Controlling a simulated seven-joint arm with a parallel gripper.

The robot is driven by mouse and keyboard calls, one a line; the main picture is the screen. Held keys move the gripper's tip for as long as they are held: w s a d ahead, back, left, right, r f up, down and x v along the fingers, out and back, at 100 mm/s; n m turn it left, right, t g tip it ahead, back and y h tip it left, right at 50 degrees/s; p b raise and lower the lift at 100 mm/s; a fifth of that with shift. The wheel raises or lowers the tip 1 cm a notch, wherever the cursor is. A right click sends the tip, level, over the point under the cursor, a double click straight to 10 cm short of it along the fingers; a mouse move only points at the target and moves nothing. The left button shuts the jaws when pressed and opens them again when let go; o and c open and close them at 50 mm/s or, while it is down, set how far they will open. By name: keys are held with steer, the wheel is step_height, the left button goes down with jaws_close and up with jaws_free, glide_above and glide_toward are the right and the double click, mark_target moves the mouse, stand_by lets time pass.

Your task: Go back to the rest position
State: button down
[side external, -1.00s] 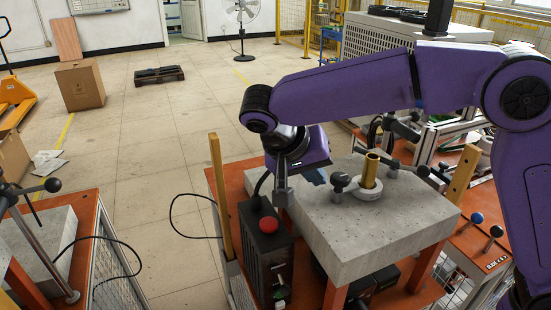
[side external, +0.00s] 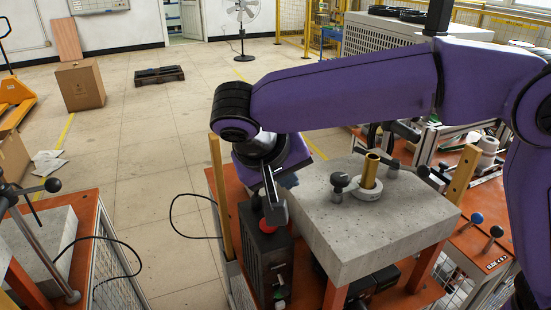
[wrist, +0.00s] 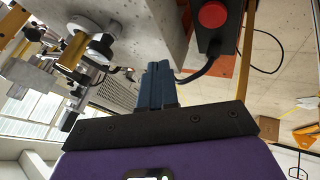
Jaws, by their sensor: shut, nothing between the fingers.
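My gripper (wrist: 157,84) shows its two blue fingers pressed together, with nothing between them. In the side view only a small bluish part of the fingers (side external: 289,181) shows, behind my wrist at the left back edge of the stone block. The brass cylinder (side external: 370,171) stands upright in a pale ring-shaped holder (side external: 368,193) on the grey stone block (side external: 375,235). My gripper is clear of the cylinder, which also shows at the upper left of the wrist view (wrist: 73,52).
A black control box (side external: 265,258) with a red button (wrist: 212,14) stands beside the block, close below my wrist. A wooden post (side external: 219,190) rises left of it. Black-knobbed clamps (side external: 339,181) stand around the cylinder. Open floor (side external: 150,200) lies to the left.

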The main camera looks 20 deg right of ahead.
steer(key=v, duration=0.6)
steer(key=shift+s+r, duration=0.2)
steer(key=shift+a, duration=0.1)
steer(key=s+d+f+n+y, duration=0.1)
steer(key=d+n, duration=0.1)
steer(key=n, duration=0.1)
steer(key=s+d+f+n+g+y, duration=0.1)
steer(key=s+d+f+n, duration=0.1)
steer(key=n, duration=0.1)
steer(key=s+d+f+n+y, duration=0.1)
steer(key=s+d+n+y, duration=0.1)
steer(key=d+n, duration=0.1)
steer(key=shift+s+f+g, duration=0.2)
steer(key=shift+f+g, duration=0.05)
steer(key=shift+g, duration=0.15)
steer(key=s+d+f+n+g, duration=0.1)
steer(key=s+d+f, duration=0.2)
steer(key=s+d, duration=0.2)
steer(key=s+d+f+n+y, duration=0.1)
steer(key=s+d+f, duration=0.3)
steer(key=d, duration=0.7)
steer(key=s+d+f+n+g+y, duration=0.1)
steer(key=s+d+f+n, duration=0.1)
steer(key=s+d, duration=0.4)
steer(key=d+f, duration=0.1)
steer(key=d, duration=0.2)
steer(key=shift+s+f+n+g, duration=0.25)
steer(key=shift+s+n+g, duration=0.05)
steer(key=shift+s+n, duration=0.1)
